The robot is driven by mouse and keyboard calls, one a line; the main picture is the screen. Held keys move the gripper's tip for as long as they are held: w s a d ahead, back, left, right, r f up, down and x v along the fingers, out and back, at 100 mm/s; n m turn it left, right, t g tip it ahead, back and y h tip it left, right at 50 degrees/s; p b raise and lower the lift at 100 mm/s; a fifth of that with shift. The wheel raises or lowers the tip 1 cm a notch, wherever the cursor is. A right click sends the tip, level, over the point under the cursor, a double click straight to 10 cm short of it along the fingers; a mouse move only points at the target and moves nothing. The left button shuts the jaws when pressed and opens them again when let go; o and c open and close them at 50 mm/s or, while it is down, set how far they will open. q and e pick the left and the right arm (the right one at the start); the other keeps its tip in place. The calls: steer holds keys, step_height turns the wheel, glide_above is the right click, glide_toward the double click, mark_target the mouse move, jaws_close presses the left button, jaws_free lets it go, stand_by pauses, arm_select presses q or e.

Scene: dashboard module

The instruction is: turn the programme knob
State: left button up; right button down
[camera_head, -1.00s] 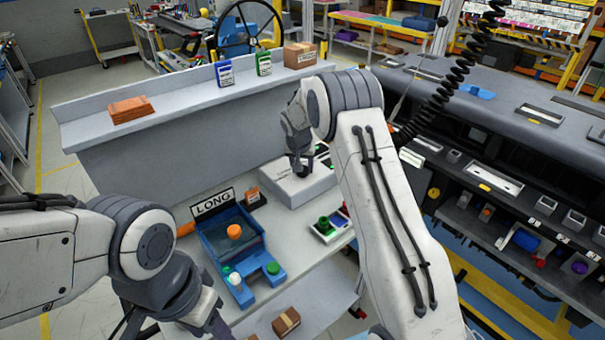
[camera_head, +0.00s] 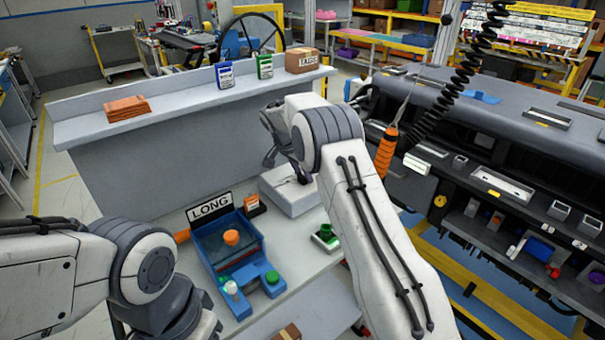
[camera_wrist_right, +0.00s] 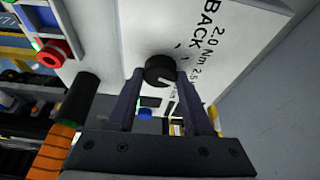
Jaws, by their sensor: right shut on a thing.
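The programme knob (camera_wrist_right: 160,69) is a round black knob with a pale pointer line, on a white panel (camera_wrist_right: 205,65) printed "BACK" and "2.0 Nm". In the right wrist view my right gripper (camera_wrist_right: 168,78) has its two dark fingers on either side of the knob, shut on it. In the head view the white controller box (camera_head: 290,195) stands on the bench, with my right gripper (camera_head: 296,176) down at its top; the knob is hidden there by gripper and arm. My left arm comes in at lower left, with its jaws out of the picture.
An orange screwdriver (camera_head: 387,151) hangs on a coiled cord right of my right arm. A blue fixture (camera_head: 215,251) with a "LONG" sign (camera_head: 210,207) stands left of the box. A green button (camera_head: 326,233) is in front. The dashboard module (camera_head: 500,150) is at right.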

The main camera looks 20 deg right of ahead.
stand_by(0.5)
steer(key=shift+c, duration=1.5)
jaws_free()
steer(key=b+v, duration=0.1)
steer(key=v, duration=0.9)
steer(key=shift+r, duration=0.2)
steer(key=shift+a, duration=0.1)
